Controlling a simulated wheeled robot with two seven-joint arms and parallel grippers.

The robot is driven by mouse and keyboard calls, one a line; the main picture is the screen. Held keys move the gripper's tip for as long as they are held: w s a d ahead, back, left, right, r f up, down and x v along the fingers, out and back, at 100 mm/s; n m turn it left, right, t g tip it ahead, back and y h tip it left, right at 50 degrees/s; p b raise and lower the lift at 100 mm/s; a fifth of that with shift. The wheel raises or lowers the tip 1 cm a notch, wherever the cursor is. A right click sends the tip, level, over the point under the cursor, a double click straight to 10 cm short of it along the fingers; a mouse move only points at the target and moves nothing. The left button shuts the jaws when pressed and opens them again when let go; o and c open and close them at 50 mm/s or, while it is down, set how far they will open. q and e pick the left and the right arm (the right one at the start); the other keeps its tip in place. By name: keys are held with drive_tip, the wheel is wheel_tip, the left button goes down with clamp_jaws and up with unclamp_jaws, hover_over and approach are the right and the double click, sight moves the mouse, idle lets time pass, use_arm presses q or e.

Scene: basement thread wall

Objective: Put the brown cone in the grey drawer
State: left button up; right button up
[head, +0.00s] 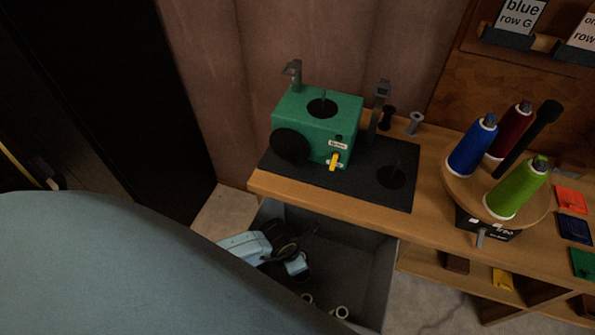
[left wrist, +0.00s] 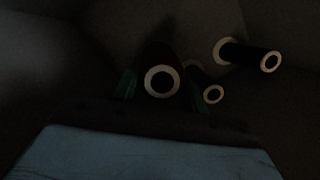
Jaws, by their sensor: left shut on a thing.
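The grey drawer (head: 369,262) stands open below the bench, and its inside is dark. My left gripper (head: 302,244) is low inside the drawer in the head view, partly hidden by my own arm. In the left wrist view its green fingertips (left wrist: 164,91) are shut on either side of a dark cone, which I take for the brown cone (left wrist: 160,60); its pale ring end faces the camera. The light is too low to make out its colour or whether it touches the drawer floor. My right gripper is not in view.
Dark spools with pale rings lie in the drawer, one right beside the held cone (left wrist: 205,86) and one farther right (left wrist: 250,55). On the bench (head: 335,205) stand a green winder (head: 310,108) and a round stand with blue (head: 471,148), dark red and green cones.

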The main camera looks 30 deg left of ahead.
use_arm(q)
drive_tip(key=shift+f, duration=0.1)
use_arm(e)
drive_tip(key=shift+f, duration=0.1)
use_arm(q)
drive_tip(key=shift+a+f+b, duration=0.1)
drive_tip(key=shift+f+b, duration=0.35)
drive_tip(key=shift+f, duration=0.1)
drive_tip(key=o, duration=0.9)
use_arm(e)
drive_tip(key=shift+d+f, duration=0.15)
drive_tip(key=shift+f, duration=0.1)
use_arm(q)
drive_tip(key=shift+o, duration=0.2)
drive_tip(key=p+v, duration=0.3)
drive_tip(key=v, duration=0.3)
drive_tip(key=shift+r, duration=0.45)
drive_tip(key=p+v, duration=0.2)
drive_tip(key=v, duration=0.4)
drive_tip(key=shift+r, duration=0.25)
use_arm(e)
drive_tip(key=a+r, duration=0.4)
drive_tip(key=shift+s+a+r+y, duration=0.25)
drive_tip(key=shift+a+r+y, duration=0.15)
